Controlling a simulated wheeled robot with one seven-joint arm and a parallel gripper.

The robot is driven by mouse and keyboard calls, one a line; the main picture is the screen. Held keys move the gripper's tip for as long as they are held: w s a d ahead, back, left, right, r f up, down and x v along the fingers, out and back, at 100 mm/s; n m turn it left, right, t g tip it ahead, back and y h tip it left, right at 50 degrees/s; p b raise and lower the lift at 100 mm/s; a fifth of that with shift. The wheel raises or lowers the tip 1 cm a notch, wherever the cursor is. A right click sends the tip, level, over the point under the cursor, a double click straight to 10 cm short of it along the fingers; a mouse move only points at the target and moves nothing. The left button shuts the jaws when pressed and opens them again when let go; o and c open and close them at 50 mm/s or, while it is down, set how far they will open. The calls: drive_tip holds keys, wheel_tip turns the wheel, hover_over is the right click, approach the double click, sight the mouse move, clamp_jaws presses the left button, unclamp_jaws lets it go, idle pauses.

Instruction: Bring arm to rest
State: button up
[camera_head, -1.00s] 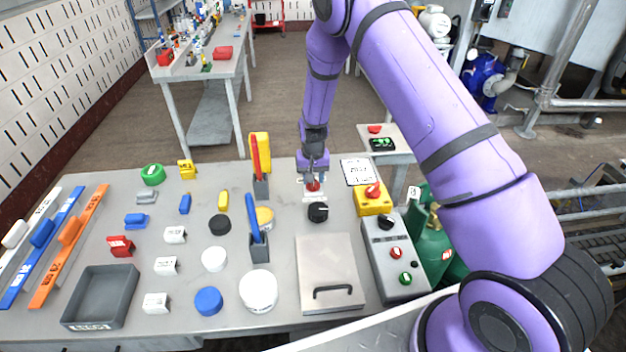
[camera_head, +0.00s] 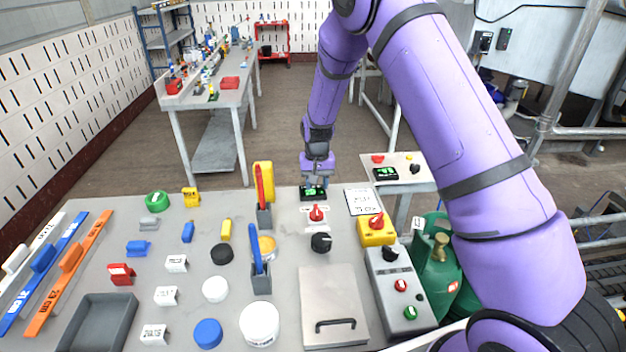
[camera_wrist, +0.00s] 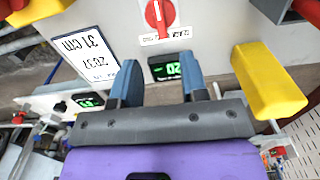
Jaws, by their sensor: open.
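My arm comes down from the upper right in the head view. My gripper (camera_head: 314,182) hangs over the far edge of the table, just above the small green-lit display (camera_head: 313,193). In the wrist view my gripper (camera_wrist: 160,85) shows two blue fingers spread apart with nothing between them. Beyond the fingers, the wrist view shows the display (camera_wrist: 172,67) and the red knob (camera_wrist: 158,14). In the head view the red knob (camera_head: 316,213) and a black knob (camera_head: 320,242) lie on the table in front of the gripper, apart from it.
A yellow block (camera_head: 263,178), red handle and blue handle (camera_head: 257,250) stand upright left of my gripper. A printed card (camera_head: 361,201) and yellow switch box (camera_head: 376,230) are to the right. A hatch with a handle (camera_head: 330,305) lies nearer. Free floor lies beyond the table.

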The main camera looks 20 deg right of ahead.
drive_tip(key=s+d+r+t, duration=0.1)
drive_tip(key=s+r, duration=0.4)
drive_tip(key=r, duration=0.4)
drive_tip(key=s+d+r+n, duration=0.1)
drive_tip(key=s+r, duration=0.3)
drive_tip(key=r, duration=0.5)
drive_tip(key=s+d+r+t, duration=0.1)
drive_tip(key=s+d+r, duration=0.1)
drive_tip(key=s+r, duration=0.5)
drive_tip(key=s+d+r+t, duration=0.1)
drive_tip(key=s+r, duration=0.2)
drive_tip(key=s, duration=0.5)
drive_tip(key=s+d+r+n+t, duration=0.1)
drive_tip(key=s+r, duration=0.3)
drive_tip(key=s, duration=0.4)
drive_tip(key=s+d+r+t, duration=0.1)
drive_tip(key=s+r, duration=0.3)
drive_tip(key=s, duration=0.4)
